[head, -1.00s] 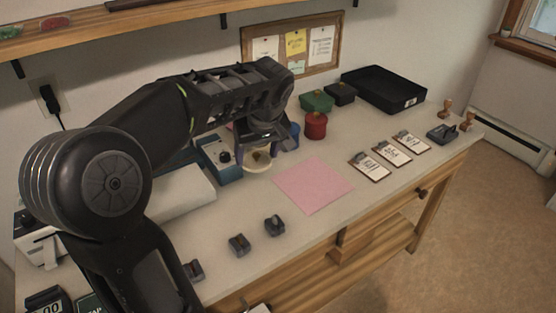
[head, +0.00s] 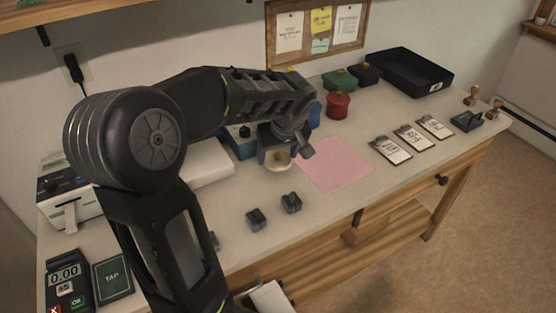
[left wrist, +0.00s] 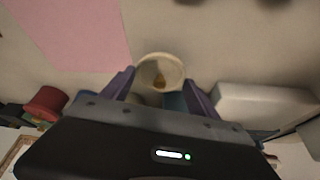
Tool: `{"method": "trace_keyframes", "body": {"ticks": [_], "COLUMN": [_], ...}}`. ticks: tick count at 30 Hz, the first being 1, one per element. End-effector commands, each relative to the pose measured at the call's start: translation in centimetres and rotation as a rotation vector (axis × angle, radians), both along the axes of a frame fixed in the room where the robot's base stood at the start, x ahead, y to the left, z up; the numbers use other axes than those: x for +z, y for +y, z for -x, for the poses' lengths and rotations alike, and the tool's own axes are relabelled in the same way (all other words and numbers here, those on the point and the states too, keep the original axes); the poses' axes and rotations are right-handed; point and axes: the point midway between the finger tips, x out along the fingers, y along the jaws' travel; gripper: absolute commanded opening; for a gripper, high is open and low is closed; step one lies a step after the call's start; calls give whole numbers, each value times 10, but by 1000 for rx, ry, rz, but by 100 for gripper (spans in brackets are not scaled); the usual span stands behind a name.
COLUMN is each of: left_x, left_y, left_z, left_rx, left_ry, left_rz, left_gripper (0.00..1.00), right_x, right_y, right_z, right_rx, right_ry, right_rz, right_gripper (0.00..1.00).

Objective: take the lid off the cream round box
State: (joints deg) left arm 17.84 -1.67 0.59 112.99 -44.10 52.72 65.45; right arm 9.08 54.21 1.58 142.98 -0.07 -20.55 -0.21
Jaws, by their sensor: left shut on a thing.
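The cream round box (head: 277,163) stands on the bench just left of the pink sheet, partly covered by my left gripper. Its round top with a small brass-coloured knob shows in the left wrist view (left wrist: 160,72). My left gripper (head: 276,152) reaches down over it, and its two purple fingers (left wrist: 159,80) are on either side of the round top. The gripper is shut on the lid. I cannot tell whether there is a gap between lid and box. My right gripper is not in view.
A pink sheet (head: 335,165) lies to the right, with a red pot (head: 339,105) and a blue cup (head: 314,115) behind. A teal device (head: 238,143) and a white block (head: 207,165) are close on the left. Two small dark blocks (head: 257,218) stand in front.

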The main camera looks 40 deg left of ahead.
Motion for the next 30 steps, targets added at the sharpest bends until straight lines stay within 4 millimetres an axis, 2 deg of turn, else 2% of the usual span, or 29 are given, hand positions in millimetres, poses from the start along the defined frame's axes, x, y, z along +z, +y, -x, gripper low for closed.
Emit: {"method": "trace_keyframes", "body": {"ticks": [1, 5, 17, 18, 25, 30], "left_x": [-10, -23, -28, -27, -26, -26], "left_y": [0, 0, 0, 0, 0, 0], "left_z": [1, 0, 0, 0, 0, 0], "left_rx": [-1, -1, 0, 0, -1, -1], "left_ry": [4, 2, 0, 0, 0, 0], "left_rz": [0, 0, -1, -1, -1, -1], "left_gripper": [20, 20, 20, 70, 89, 91], "right_x": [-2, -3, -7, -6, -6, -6], "right_y": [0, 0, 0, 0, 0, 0], "right_z": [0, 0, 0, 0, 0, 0], "right_rx": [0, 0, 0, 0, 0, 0], "right_ry": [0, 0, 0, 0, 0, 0], "right_rz": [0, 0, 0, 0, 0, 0], "right_gripper": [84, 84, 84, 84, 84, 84]}}
